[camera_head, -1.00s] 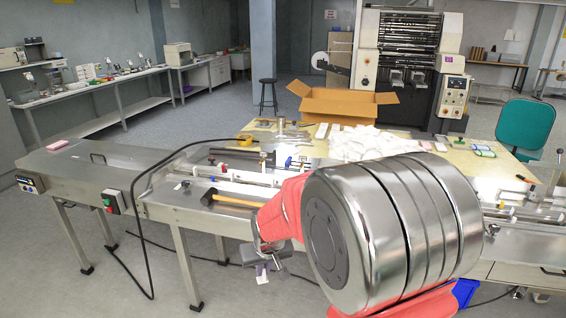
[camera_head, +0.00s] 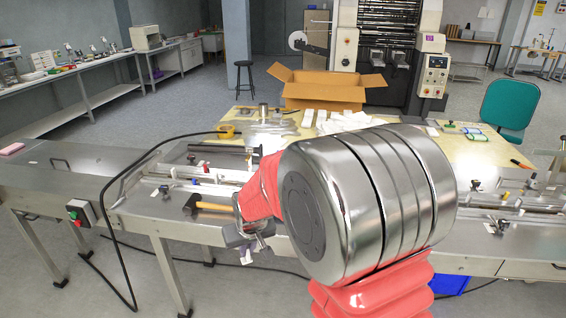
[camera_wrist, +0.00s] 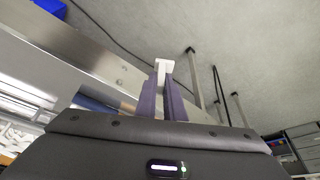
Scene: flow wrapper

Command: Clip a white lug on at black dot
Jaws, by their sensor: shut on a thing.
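My gripper (camera_head: 246,240) is in front of the long steel machine's front edge, at a low height, with its fingers pointing down. In the wrist view its two dark fingers (camera_wrist: 163,98) are shut on a small white lug (camera_wrist: 164,67), which sticks out past the fingertips. The lug (camera_head: 247,257) also shows small below the gripper in the head view. The machine's infeed channel (camera_head: 185,172), with small white, red and blue parts, lies behind and left of the gripper. I cannot make out a black dot. My arm hides the middle of the machine.
A hammer (camera_head: 215,206) lies on the machine's front edge, close left of my gripper. A black cable (camera_head: 123,240) hangs at the left. A blue bin (camera_head: 450,285) is under the machine at right. A worktable (camera_head: 475,150) and cardboard box (camera_head: 325,90) stand behind.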

